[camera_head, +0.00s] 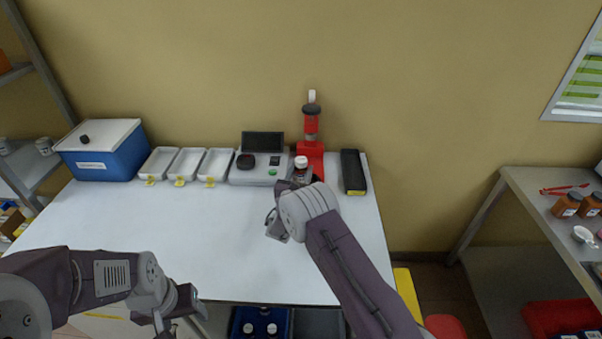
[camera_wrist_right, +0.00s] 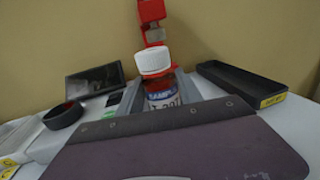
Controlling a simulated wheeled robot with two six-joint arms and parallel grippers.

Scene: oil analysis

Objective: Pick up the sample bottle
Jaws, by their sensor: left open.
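The sample bottle (camera_wrist_right: 160,92), red-brown with a white cap and a label, stands upright or nearly so in the right wrist view. My right gripper (camera_wrist_right: 160,98) has one grey finger on each side of it, close against its body. In the head view the bottle's white cap (camera_head: 301,162) shows past my right wrist, and its lower part and the right fingertips (camera_head: 297,183) are largely hidden. My left gripper (camera_head: 178,314) is open and empty, low at the table's front edge, far from the bottle.
A red device (camera_head: 311,150) stands behind the bottle, a grey instrument (camera_head: 258,174) to its left, a black tray (camera_head: 353,172) to its right. White trays (camera_head: 184,164) and a blue box (camera_head: 100,150) stand further left. The table's middle (camera_head: 180,220) is clear.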

